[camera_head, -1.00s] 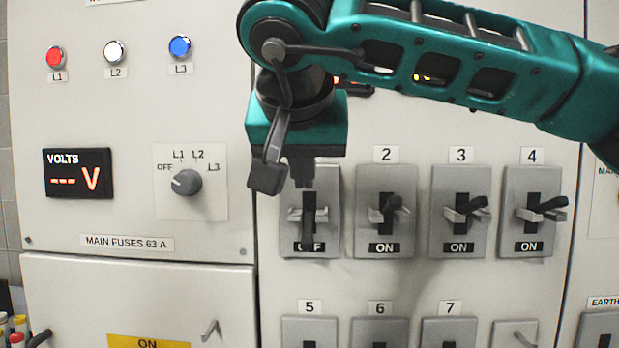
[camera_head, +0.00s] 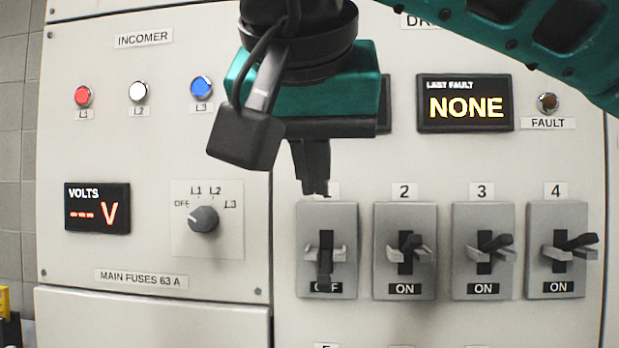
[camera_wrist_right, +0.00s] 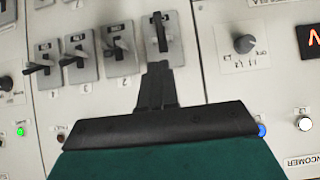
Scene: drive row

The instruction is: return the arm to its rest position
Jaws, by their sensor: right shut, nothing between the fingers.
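My right gripper (camera_head: 316,190) hangs in front of the panel in the head view, its arm coming in from the upper right. Its fingers are shut with nothing between them, just above switch 1 (camera_head: 312,283) and covering part of its number label. Switch 1 has its handle down and reads OFF, though the gripper does not cover the handle here. In the right wrist view the gripper (camera_wrist_right: 158,70) points toward switch 1's handle (camera_wrist_right: 160,32); I cannot tell whether they touch. My left gripper is not in view.
Switches 2 (camera_head: 391,278), 3 (camera_head: 470,275) and 4 (camera_head: 545,275) read ON, handles sticking out. A fault display (camera_head: 465,104) reads NONE. The volts display (camera_head: 97,208) and a rotary selector (camera_head: 204,219) are at left. A yellow item (camera_head: 4,300) shows at the left edge.

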